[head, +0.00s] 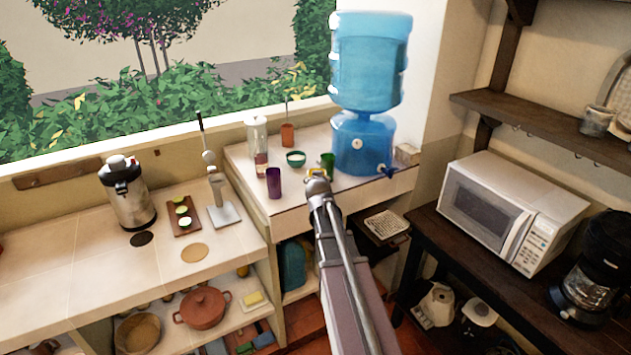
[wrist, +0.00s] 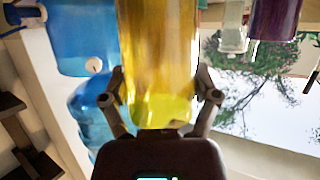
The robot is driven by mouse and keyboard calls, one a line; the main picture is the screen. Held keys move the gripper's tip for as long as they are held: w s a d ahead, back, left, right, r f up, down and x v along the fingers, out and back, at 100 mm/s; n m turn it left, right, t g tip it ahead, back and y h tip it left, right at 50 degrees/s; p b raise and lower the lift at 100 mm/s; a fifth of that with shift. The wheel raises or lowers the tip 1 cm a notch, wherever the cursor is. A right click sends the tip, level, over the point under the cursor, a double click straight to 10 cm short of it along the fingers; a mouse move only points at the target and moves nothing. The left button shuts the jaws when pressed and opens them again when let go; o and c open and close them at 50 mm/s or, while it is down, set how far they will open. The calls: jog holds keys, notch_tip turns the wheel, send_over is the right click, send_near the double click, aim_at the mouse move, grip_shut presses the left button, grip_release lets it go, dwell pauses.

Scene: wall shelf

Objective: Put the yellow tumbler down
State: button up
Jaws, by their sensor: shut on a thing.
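The yellow tumbler (wrist: 158,60) fills the middle of the wrist view, between the two fingers of my gripper (wrist: 162,95). My gripper is shut on it. In the head view my gripper (head: 318,184) is over the front part of the tiled counter, and only a small bit of the yellow tumbler (head: 315,172) shows past it. I cannot tell whether the tumbler's base touches the counter. A green cup (head: 327,161) is just behind it, and a purple tumbler (head: 273,182) stands to its left.
A blue water dispenser (head: 364,145) stands behind and right of my gripper. A teal bowl (head: 296,158), a terracotta pot (head: 287,134) and a clear bottle (head: 259,145) stand further back left. Bare tiles lie between the purple tumbler and my gripper. A microwave (head: 512,212) is at right.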

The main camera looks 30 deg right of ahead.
dwell(0.4)
jog(key=shift+f+b, duration=1.05)
jog(key=shift+a, duration=0.1)
